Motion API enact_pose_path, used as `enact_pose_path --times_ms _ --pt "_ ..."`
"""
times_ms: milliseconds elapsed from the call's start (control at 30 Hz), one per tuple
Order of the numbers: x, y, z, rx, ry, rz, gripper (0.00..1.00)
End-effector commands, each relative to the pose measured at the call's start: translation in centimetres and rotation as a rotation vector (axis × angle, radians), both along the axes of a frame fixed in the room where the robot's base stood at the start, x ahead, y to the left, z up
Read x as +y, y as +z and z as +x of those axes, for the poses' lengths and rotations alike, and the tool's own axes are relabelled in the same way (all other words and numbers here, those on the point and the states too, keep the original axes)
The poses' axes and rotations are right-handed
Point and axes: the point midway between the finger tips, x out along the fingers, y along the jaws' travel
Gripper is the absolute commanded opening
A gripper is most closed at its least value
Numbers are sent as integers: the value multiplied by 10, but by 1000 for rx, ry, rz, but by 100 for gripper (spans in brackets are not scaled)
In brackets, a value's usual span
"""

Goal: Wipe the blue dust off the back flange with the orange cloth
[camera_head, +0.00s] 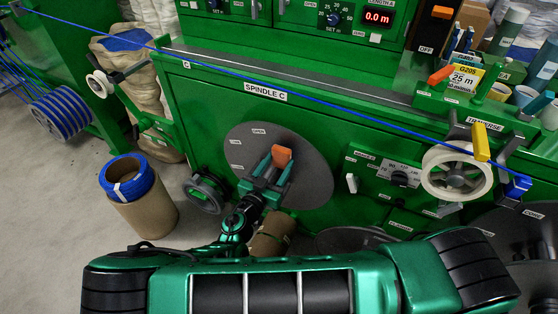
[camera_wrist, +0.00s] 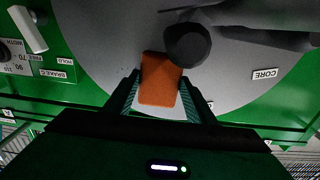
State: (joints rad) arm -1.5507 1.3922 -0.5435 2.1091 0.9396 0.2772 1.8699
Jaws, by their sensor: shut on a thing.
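The back flange (camera_head: 312,170) is a large dark grey disc on the green machine front, under the SPINDLE C label. It also fills much of the wrist view (camera_wrist: 100,35). My gripper (camera_head: 270,172) is in front of the disc, with its fingers on both sides of the orange cloth (camera_head: 282,155). The cloth is a small block-like pad between the fingertips in the wrist view (camera_wrist: 160,82). It overlaps the disc in both views; I cannot tell whether it touches it.
A dark round spindle end (camera_wrist: 187,45) stands out from the disc close to the cloth. A cardboard tube with a blue coil (camera_head: 128,180) stands on the floor at left.

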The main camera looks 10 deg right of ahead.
Motion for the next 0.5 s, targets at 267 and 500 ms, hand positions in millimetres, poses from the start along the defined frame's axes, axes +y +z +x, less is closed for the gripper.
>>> enact_pose_path --times_ms 267,500 --pt "14 0 -21 1 0 1 32" --pt "22 0 -34 0 0 0 32"
